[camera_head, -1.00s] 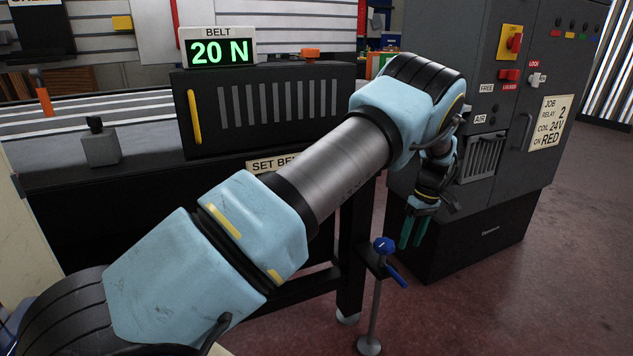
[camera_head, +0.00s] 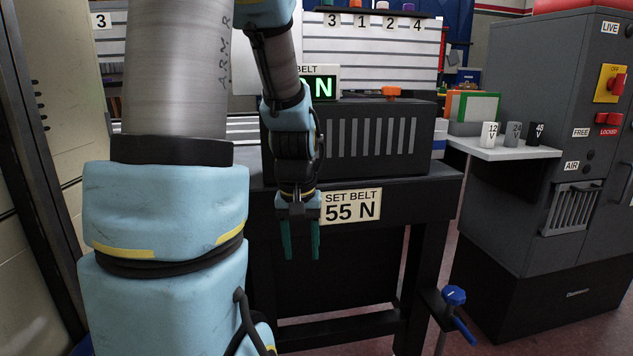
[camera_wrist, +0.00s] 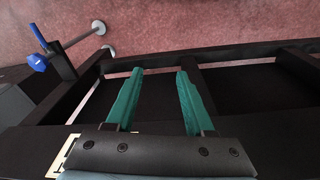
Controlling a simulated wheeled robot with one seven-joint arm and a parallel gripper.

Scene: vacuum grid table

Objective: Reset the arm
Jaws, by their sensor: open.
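My arm rises at the left of the head view and bends down to my gripper (camera_head: 301,240). The gripper points straight down in front of the black bench (camera_head: 400,200), beside the "SET BELT 55 N" label (camera_head: 351,206). Its two teal fingers are apart with nothing between them. They also show in the wrist view (camera_wrist: 155,95), above the bench's dark lower frame and the reddish floor. The bench's belt display (camera_head: 322,87) is partly hidden behind my arm; only "N" and part of a digit show.
A grey cabinet (camera_head: 540,100) with a red and yellow switch (camera_head: 611,83) stands at the right. A blue-knobbed stand (camera_head: 453,296) is low at the right. Floor shows between bench and cabinet.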

